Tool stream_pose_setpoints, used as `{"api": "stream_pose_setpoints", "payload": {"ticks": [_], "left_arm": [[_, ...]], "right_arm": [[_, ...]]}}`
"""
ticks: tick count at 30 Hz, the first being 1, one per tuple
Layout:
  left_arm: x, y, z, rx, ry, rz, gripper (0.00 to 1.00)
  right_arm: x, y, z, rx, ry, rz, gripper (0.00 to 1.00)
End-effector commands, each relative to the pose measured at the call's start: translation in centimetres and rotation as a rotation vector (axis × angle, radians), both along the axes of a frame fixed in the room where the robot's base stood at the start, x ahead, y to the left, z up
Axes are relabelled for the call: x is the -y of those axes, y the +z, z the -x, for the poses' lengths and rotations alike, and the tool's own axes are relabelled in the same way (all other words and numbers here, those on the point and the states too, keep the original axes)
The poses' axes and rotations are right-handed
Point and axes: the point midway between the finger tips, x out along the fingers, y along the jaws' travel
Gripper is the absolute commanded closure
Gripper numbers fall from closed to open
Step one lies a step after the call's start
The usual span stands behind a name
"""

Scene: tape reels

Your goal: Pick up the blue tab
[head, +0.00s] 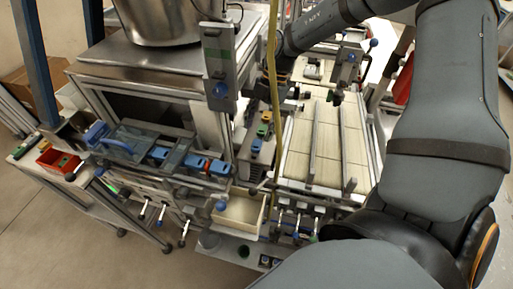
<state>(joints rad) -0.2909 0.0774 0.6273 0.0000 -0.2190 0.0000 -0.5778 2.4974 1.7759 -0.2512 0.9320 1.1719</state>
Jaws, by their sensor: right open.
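Several blue parts are in view, and I cannot tell for sure which one is the blue tab. A small blue piece (257,145) sits at the near end of a row with green and yellow pieces on a grey block, right of centre. Blue blocks (158,155) sit along the rail at the left, and a blue handle (97,132) is at that rail's left end. My right gripper (281,88) is small and dark, above and beyond the row of coloured pieces, apart from them. It is open, with nothing seen in it. My left gripper is out of view.
A steel pot (158,22) stands on a metal-topped frame (130,62). A yellow hose (272,60) hangs near my right gripper. A slatted conveyor (325,140) lies right of centre. A cream bin (240,212) is below. A red box (58,160) is far left.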

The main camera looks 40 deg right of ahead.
Motion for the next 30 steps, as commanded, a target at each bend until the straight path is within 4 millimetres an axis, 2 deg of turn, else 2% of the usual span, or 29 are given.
{"api": "stream_pose_setpoints", "payload": {"ticks": [3, 8, 12, 19, 27, 30], "left_arm": [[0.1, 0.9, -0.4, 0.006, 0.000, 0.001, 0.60], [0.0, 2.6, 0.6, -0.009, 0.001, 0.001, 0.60], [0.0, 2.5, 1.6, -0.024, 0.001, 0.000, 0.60], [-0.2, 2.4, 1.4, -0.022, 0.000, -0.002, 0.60], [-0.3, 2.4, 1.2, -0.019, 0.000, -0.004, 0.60], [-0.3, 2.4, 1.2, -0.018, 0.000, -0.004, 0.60]], "right_arm": [[-0.1, -0.1, 0.1, -0.003, 0.000, 0.000, 0.38], [-0.7, -2.6, 0.5, -0.006, 0.000, 0.002, 0.38], [-1.4, -4.4, 0.6, -0.002, 0.001, 0.000, 0.38], [-1.4, -4.8, 0.5, 0.002, -0.001, 0.000, 0.38], [-1.4, -4.7, 0.5, 0.002, -0.001, 0.000, 0.73], [-1.4, -4.7, 0.5, 0.002, -0.001, 0.000, 0.83]]}}
